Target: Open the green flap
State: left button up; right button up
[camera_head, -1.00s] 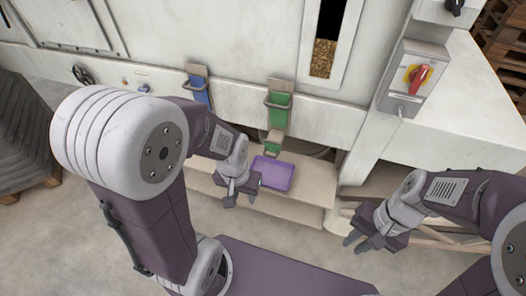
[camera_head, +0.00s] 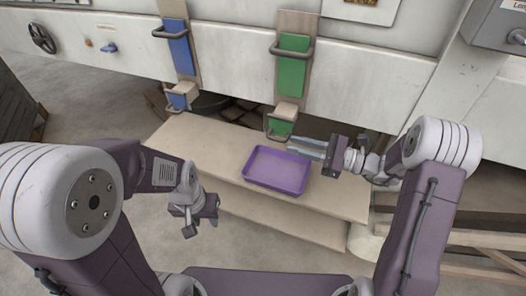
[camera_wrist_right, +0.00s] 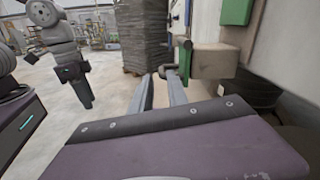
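The green flap (camera_head: 280,126) hangs below the green slide (camera_head: 293,65) on the white machine, with a grey bar handle at its front. My right gripper (camera_head: 291,146) reaches in from the right, its fingers pointing left just beside the flap's handle. In the right wrist view its two fingers (camera_wrist_right: 160,82) are apart, with the grey handle (camera_wrist_right: 183,58) close to their tips. I see no clear grip on the handle. My left gripper (camera_head: 203,222) hangs open and empty in front of the bench, at left.
A purple tray (camera_head: 277,170) sits on the beige bench (camera_head: 205,150) below the green flap, close under my right gripper. A blue slide (camera_head: 180,52) and blue flap (camera_head: 177,98) are to the left. Wooden slats (camera_head: 460,240) are at lower right.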

aim_at(268, 137)
jog(key=x, duration=0.4)
jog(key=b+x, duration=0.1)
jog(key=x, duration=0.3)
jog(key=shift+w+a+f+b, duration=0.25)
jog(key=shift+b, duration=0.05)
jog(key=shift+a+r, duration=0.1)
jog(key=shift+a, duration=0.15)
grip_shut()
dwell(0.9)
